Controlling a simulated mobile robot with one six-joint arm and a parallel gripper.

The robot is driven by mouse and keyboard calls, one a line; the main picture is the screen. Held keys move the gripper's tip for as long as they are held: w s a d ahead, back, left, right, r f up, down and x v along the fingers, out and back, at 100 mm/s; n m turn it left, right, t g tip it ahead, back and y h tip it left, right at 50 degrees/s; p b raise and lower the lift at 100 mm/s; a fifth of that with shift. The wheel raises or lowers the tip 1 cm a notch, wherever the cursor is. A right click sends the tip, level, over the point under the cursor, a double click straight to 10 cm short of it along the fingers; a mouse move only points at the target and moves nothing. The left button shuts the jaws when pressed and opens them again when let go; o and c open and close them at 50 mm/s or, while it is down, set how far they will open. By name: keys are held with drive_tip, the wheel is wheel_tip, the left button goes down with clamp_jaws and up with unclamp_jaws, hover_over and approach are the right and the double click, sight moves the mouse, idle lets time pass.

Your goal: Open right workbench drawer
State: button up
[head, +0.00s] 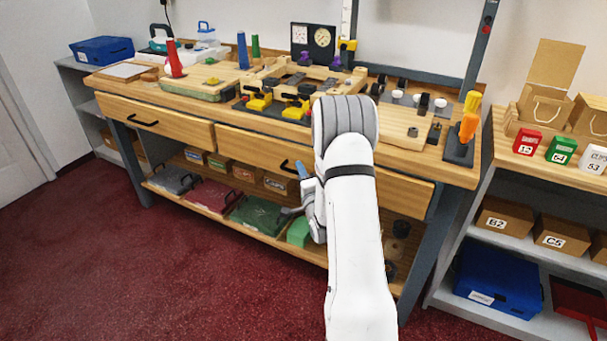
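The right workbench drawer (252,148) has a wooden front below the bench top and looks closed, flush with the left drawer. Its dark handle (287,167) shows just left of my arm. My arm hides the middle of the drawer front. My gripper (300,192) is in front of the bench, beside and slightly below the handle. A small blue part shows at its upper end, close to the handle. The view is too small to tell whether the gripper touches the handle, or whether its fingers are open or shut.
The left drawer (160,118) is closed. Below, a shelf holds a green bin (258,216), a red bin (209,195) and small boxes. The bench top (407,128) is crowded with tools. A grey shelf unit (465,235) stands at right. Red floor (130,270) is clear at front left.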

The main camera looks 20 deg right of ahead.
drive_tip(key=shift+c, duration=0.3)
clamp_jaws()
